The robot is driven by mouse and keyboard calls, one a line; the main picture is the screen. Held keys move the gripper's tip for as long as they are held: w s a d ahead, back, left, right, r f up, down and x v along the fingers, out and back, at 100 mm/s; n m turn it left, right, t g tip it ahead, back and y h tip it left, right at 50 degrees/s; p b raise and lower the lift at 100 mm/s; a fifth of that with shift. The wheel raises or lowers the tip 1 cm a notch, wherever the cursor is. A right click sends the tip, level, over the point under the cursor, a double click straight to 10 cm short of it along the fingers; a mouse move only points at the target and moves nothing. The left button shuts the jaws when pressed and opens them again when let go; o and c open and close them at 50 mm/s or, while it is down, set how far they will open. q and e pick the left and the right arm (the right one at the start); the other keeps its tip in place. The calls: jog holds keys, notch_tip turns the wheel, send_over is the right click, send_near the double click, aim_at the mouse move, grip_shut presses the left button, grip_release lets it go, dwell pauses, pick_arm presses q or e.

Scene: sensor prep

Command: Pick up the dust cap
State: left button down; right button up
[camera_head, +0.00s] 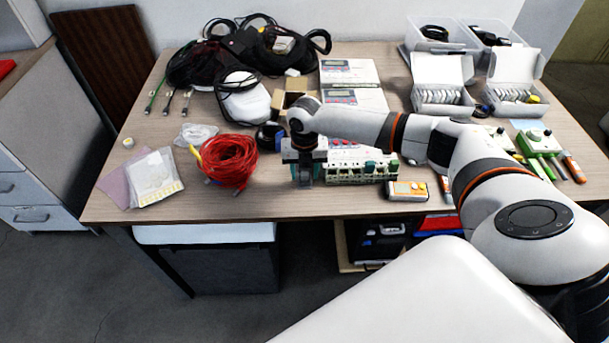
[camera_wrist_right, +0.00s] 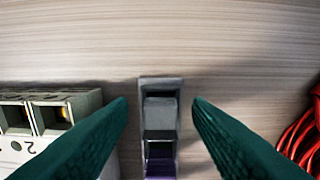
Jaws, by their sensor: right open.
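A small grey piece with a purple lower part, which looks like the dust cap (camera_wrist_right: 160,108), lies on the table in the right wrist view. It sits between the two green fingers of my right gripper (camera_wrist_right: 160,102), with a gap on each side. In the head view my right gripper (camera_head: 304,180) points down at the table, between the red cable coil and the row of white modules. The cap cannot be made out there. My left gripper is not in view.
White modules (camera_head: 357,165) stand close to the right of my right gripper in the head view. A red cable coil (camera_head: 229,160) lies to its left. An orange and white meter (camera_head: 407,190) is near the front edge. The table front left of the gripper is bare.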

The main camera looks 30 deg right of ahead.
grip_shut()
dwell(0.3)
